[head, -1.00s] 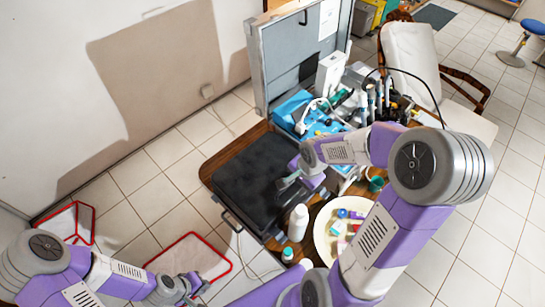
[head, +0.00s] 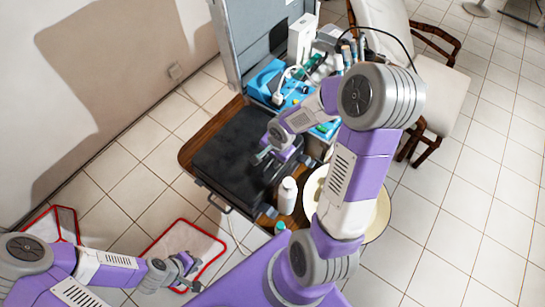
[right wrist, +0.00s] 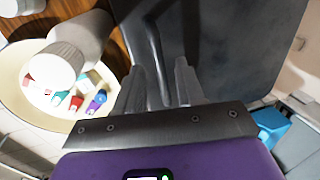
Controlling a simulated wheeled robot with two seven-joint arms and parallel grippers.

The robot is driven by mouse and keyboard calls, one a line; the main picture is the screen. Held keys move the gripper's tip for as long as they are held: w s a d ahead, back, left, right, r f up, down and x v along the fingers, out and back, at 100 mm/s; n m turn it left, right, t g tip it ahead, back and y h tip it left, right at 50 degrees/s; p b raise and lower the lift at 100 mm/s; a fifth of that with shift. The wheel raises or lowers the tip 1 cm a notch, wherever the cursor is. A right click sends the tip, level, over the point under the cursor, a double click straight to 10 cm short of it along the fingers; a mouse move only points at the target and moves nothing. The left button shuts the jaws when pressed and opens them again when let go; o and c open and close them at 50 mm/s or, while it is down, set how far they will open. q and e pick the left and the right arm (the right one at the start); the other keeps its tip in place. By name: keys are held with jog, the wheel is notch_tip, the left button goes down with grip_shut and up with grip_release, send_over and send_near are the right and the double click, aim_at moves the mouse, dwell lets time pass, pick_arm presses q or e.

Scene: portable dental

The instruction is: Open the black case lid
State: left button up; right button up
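The black case (head: 222,160) lies flat on the wooden table with its lid down; a handle shows along its front edge. My right gripper (head: 263,158) is over the right part of the lid. My left gripper (head: 188,272) is far from the case, low at the front left, and looks open and empty.
A white bottle (head: 287,196) stands close to the case's right front corner, beside a round cream tray (head: 375,215) of small items. A grey open case (head: 235,40) with blue contents stands behind. Red-framed pieces (head: 208,238) lie on the tiled floor.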

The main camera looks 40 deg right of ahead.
grip_shut()
jog(key=shift+w, duration=0.1)
